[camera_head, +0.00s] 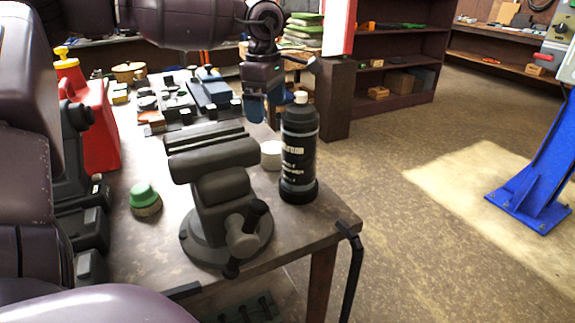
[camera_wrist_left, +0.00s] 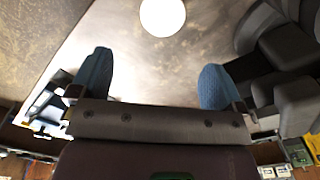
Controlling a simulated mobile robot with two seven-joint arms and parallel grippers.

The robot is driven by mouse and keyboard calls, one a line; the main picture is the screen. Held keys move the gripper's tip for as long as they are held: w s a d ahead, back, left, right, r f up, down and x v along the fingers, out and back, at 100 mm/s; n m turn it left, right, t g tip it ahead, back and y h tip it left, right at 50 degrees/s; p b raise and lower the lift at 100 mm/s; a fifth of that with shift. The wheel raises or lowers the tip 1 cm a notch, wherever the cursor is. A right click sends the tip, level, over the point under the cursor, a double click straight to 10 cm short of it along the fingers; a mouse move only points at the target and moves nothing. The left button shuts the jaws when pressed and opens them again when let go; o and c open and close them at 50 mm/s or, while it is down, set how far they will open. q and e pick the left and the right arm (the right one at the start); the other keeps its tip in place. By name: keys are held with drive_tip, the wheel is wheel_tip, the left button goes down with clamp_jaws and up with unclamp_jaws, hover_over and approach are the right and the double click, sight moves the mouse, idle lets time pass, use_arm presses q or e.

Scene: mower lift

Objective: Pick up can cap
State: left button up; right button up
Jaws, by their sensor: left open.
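A small white round piece (camera_head: 271,155), which looks like the can cap, sits on the workbench between the vise and a dark bottle. In the left wrist view it is a bright white disc (camera_wrist_left: 162,16) at the top edge, partly cut off, beyond the fingertips and roughly centred between them. My left gripper (camera_head: 259,112) points down above the bench, behind the vise and left of the bottle. Its blue fingers (camera_wrist_left: 157,82) are spread apart with nothing between them. My right gripper is not seen.
The grey vise (camera_head: 213,170) stands close on the left, and the dark bottle (camera_head: 299,150) with a white top stands close on the right. A green-topped jar (camera_head: 145,199), a red jug (camera_head: 90,115) and tools also occupy the workbench (camera_head: 310,225). Its front right corner is clear.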

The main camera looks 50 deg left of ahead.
sight(270, 147)
use_arm(q)
wheel_tip(270, 147, down, 2)
drive_tip(key=shift+w+f, duration=0.15)
wheel_tip(270, 147, down, 4)
drive_tip(key=shift+f+b, duration=0.2)
drive_tip(key=shift+b, duration=0.35)
drive_tip(key=shift+d+f+b, duration=0.2)
drive_tip(key=shift+f+b, duration=0.3)
drive_tip(key=shift+f, duration=2.45)
drive_tip(key=shift+c, duration=0.3)
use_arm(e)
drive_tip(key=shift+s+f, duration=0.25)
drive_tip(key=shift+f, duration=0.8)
use_arm(q)
drive_tip(key=c, duration=0.9)
